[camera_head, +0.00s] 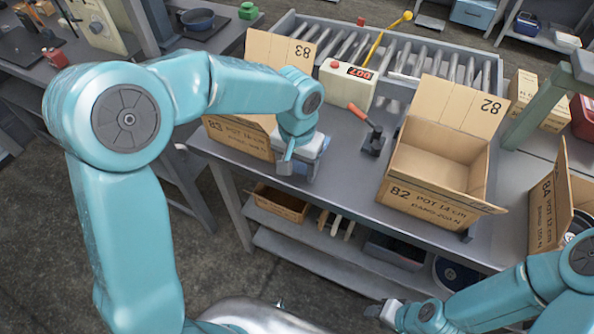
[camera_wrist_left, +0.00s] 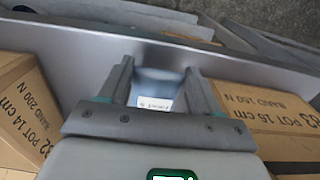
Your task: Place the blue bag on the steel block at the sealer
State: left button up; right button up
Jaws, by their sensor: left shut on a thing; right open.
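My left gripper (camera_head: 287,166) is low over the near table edge, between boxes 83 and 82. In the left wrist view my left gripper (camera_wrist_left: 157,82) is shut on a pale bluish thing with a white label, which looks like the blue bag (camera_wrist_left: 158,76). In the head view the bag is hardly visible behind the gripper. A small dark metal block with an orange-handled lever (camera_head: 359,112) stands on the table to the right. I cannot tell whether it is the sealer's steel block. My right gripper (camera_head: 386,311) is open, low at the bottom, away from the table top.
Open cardboard box 82 (camera_head: 430,197) stands right of the lever. Box 83 (camera_head: 240,142) is partly hidden behind my left arm. A pale control box with a red display (camera_head: 347,86) and a roller conveyor (camera_head: 440,67) stand behind. Bare table top (camera_head: 345,185) lies between the boxes.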

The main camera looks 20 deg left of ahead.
aim_at(297, 182)
pick_arm(q)
jog(key=shift+f, duration=1.55)
jog(key=o, duration=0.8)
jog(key=shift+f, duration=0.1)
jog(key=shift+c, duration=0.2)
jog(key=o, duration=0.4)
jog(key=shift+o, duration=0.2)
